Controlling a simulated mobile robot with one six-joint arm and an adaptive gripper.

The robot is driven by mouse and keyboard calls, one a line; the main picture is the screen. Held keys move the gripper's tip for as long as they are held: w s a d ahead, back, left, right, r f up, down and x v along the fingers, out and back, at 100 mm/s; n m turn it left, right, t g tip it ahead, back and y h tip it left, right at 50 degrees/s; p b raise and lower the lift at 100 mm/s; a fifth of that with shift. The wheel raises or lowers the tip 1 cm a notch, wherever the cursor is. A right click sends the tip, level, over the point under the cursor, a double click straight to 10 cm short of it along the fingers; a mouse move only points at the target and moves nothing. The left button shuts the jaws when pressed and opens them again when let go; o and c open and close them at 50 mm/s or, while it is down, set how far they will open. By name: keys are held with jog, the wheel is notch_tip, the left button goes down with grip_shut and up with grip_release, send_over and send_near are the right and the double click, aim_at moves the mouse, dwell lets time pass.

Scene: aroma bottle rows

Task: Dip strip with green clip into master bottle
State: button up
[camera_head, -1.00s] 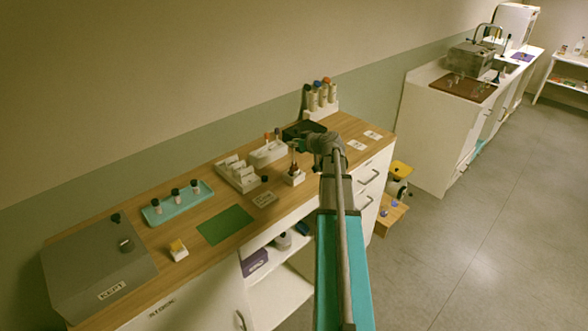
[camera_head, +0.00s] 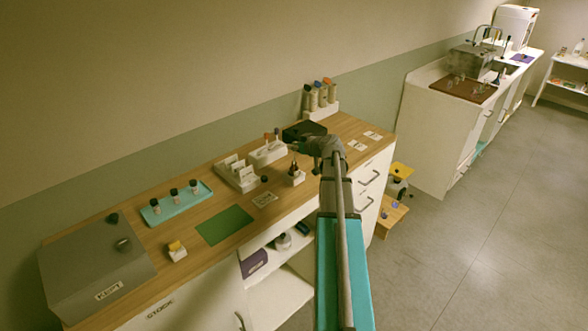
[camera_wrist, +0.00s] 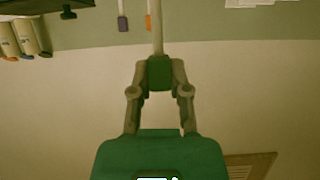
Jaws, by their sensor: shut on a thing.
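My gripper (camera_wrist: 159,90) is shut on a green clip (camera_wrist: 159,73) in the wrist view. A pale strip (camera_wrist: 158,30) runs straight out from the clip, away from my gripper. In the head view my gripper (camera_head: 299,146) is above the back part of the wooden counter, pointing left, and the strip is too small to make out. A white block (camera_head: 298,181) with small dark bottles (camera_head: 293,168) stands below and in front of it. I cannot tell which bottle is the master bottle.
Strips with an orange clip (camera_wrist: 148,22) and a purple clip (camera_wrist: 123,24) show beside mine. A white rack (camera_head: 237,175), a teal tray (camera_head: 178,207) of vials and a green mat (camera_head: 224,225) stand left. Capped tubes (camera_head: 322,97) stand behind. Cards (camera_head: 356,145) lie right.

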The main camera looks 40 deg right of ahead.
jog(key=shift+f+b, duration=0.45)
jog(key=shift+f, duration=0.05)
jog(key=shift+r, duration=0.15)
jog(key=shift+r+p, duration=4.1)
jog(key=shift+p, duration=0.15)
